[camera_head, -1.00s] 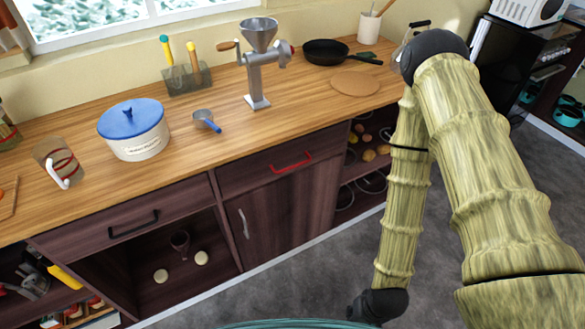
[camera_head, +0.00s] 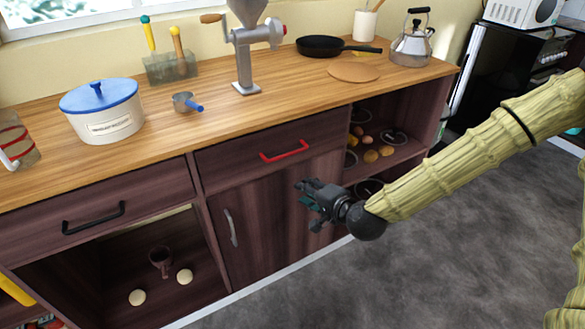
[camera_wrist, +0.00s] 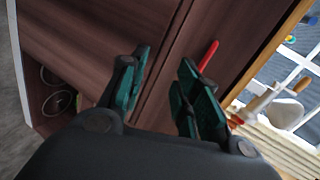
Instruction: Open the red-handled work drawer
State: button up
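The red handle (camera_head: 286,152) is a bar on the front of a dark wood drawer (camera_head: 232,157) under the counter. The drawer looks shut. My gripper (camera_head: 308,193) is in front of the cabinet door, below and a little right of the handle, and apart from it. In the wrist view my gripper (camera_wrist: 160,85) is open, with teal finger pads spread and nothing between them. The red handle (camera_wrist: 208,56) shows there just beyond the right finger, which hides part of it.
A black-handled drawer (camera_head: 95,218) is at left, and a cabinet door with a grey handle (camera_head: 231,228) is below the red-handled drawer. Open shelves with food (camera_head: 372,156) are at right. A grinder (camera_head: 245,60) stands on the counter (camera_head: 215,125). The grey floor (camera_head: 400,260) is clear.

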jog(key=m+t+b, duration=0.2)
send_near(294, 153)
jog(key=x, duration=1)
jog(key=shift+w+a+f, duration=0.1)
jog(key=shift+w+a, duration=0.1)
jog(key=shift+w, duration=0.05)
grip_shut()
